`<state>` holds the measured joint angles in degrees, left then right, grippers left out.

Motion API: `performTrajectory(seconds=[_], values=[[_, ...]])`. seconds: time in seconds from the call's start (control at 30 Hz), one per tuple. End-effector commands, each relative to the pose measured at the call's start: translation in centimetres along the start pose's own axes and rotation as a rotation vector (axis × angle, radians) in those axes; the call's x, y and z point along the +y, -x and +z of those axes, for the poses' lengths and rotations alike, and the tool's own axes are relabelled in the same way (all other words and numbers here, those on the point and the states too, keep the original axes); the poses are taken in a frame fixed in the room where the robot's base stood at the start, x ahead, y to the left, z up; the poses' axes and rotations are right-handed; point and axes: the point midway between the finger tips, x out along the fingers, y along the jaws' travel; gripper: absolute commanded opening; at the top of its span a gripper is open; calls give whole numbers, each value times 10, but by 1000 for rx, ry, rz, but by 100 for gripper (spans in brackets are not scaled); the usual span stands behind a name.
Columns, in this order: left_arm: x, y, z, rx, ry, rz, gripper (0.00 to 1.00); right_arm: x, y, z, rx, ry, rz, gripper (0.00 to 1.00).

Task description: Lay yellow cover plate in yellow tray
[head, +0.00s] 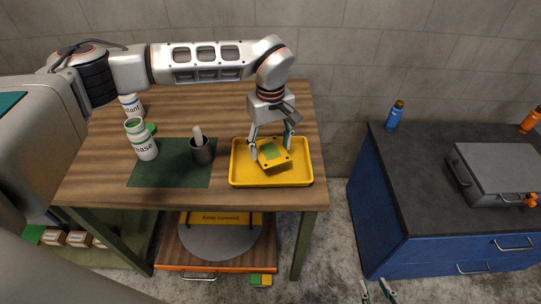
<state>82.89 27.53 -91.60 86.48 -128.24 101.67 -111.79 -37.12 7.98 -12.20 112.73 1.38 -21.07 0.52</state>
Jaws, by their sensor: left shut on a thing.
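My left gripper (271,148) reaches down from above, shut on the cover plate with a finger at either side. My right gripper (378,293) shows only its fingertips at the bottom edge, apart from each other, over the floor.
A sealant bottle (131,106) is behind. A blue cabinet (440,236) with a grey case (500,168) stands right, across a floor gap.

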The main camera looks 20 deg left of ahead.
Motion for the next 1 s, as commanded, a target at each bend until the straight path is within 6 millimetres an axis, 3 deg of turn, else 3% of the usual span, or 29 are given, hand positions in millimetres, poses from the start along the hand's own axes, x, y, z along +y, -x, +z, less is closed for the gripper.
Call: performTrajectory(seconds=[0.37,0.77,0.8,0.83,1.0], values=[[1,-39,0,0,0,2,14,0,0,4,-6,1,-1,30],[1,-44,0,1,-1,3,14,-1,-1,7,-10,1,-1,30],[0,-45,0,1,-1,0,66,-1,-1,7,-10,1,-1,30],[0,-45,0,1,-1,0,74,-1,-1,7,-10,1,-1,30],[0,-45,0,0,-1,0,75,0,-1,5,-8,1,-1,30]])
